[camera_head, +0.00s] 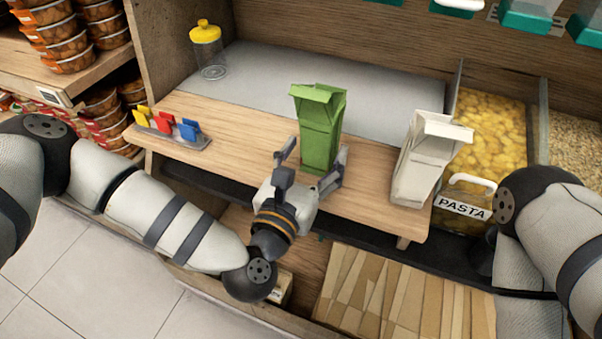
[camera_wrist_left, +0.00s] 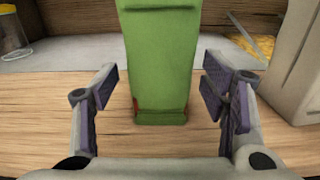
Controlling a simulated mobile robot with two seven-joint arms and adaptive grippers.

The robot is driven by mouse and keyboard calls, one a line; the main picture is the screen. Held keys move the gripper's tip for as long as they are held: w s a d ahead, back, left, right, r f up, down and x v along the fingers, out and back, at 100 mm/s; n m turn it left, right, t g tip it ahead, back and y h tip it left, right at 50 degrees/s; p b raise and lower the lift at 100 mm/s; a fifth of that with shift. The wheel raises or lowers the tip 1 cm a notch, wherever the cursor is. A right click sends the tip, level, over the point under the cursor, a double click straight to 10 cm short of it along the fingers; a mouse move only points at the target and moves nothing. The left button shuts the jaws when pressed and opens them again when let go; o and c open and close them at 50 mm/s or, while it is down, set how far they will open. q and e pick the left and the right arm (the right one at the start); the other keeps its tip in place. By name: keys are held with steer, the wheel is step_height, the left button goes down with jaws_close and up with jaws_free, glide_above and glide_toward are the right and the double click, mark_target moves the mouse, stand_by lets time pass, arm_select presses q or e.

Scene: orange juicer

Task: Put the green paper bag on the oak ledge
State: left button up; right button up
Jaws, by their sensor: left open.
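The green paper bag (camera_head: 320,128) stands upright on the oak ledge (camera_head: 243,138), near the ledge's middle. It also shows in the left wrist view (camera_wrist_left: 160,62), centred between the fingers. My left gripper (camera_head: 312,170) is open, with one finger on each side of the bag's lower part. In the left wrist view gaps show between both finger pads and the bag, so the gripper (camera_wrist_left: 171,102) does not appear to touch it. The bag's far side is hidden. My right arm shows at the right edge, but its gripper is not visible.
A white paper bag (camera_head: 425,165) stands on the ledge to the right. Coloured clips (camera_head: 172,128) in a holder sit at the left end. A yellow-lidded jar (camera_head: 209,55) stands behind on the grey surface (camera_head: 265,75). Pasta bins (camera_head: 490,125) are at the right.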

arm_select(q)
steer(key=v, duration=0.8)
steer(key=s+d+f+m+g+h, duration=0.25)
steer(key=s+f+m+g, duration=0.35)
steer(key=s+f+m, duration=0.35)
steer(key=s+a+f+m+g+y, duration=0.2)
steer(key=s+a+f+m+g, duration=0.2)
steer(key=s+f+m+g, duration=0.95)
steer(key=s+a+m+g+y, duration=0.3)
steer(key=s+a+m+y, duration=0.45)
steer(key=s+a, duration=1.05)
steer(key=w+r+m+t+h+p, duration=0.1)
steer(key=w+r+t+p, duration=0.1)
steer(key=w+r+p, duration=0.4)
steer(key=shift+d+r+t+p, duration=0.35)
steer(key=shift+d+r, duration=0.1)
steer(key=shift+r, duration=0.85)
arm_select(e)
steer(key=w+r+t, duration=0.2)
steer(key=w+r, duration=0.4)
steer(key=r, duration=0.1)
steer(key=shift+w+r, duration=0.25)
steer(key=shift+w, duration=0.15)
